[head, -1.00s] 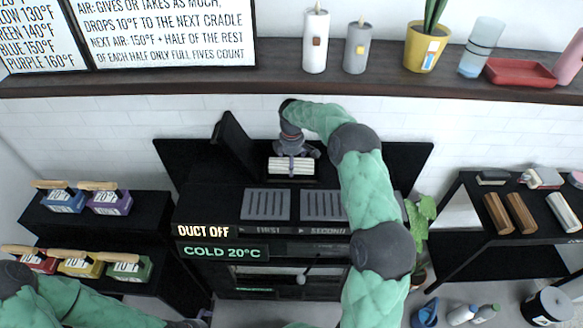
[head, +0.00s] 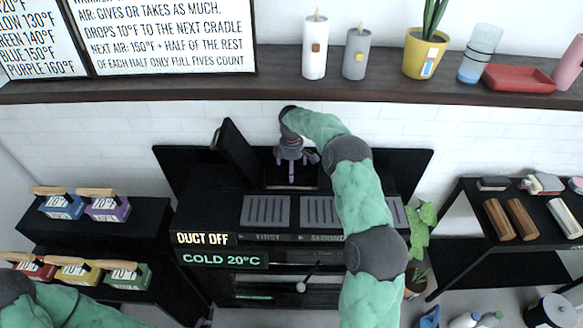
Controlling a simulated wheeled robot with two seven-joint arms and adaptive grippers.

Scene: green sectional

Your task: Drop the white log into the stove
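The black stove (head: 225,200) stands in the middle against the tiled wall. Its hatch lid (head: 240,152) is tilted up at the left of a dark opening (head: 275,183) in the top. My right gripper (head: 291,178) points down over this opening and holds no log. Its fingers overlap in this view, but it appears open. The white log that it held does not show now; the inside of the stove is hidden. Another pale log (head: 564,212) lies on the right rack. My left gripper is out of view; only its arm shows at bottom left.
Two brown logs (head: 498,219) (head: 521,219) lie on the right rack (head: 470,215). Several labelled colored blocks with wooden handles stand on the left shelves (head: 155,215). The wall shelf (head: 200,88) above carries candles and a plant pot (head: 423,53). A leafy plant (head: 420,235) stands right of the stove.

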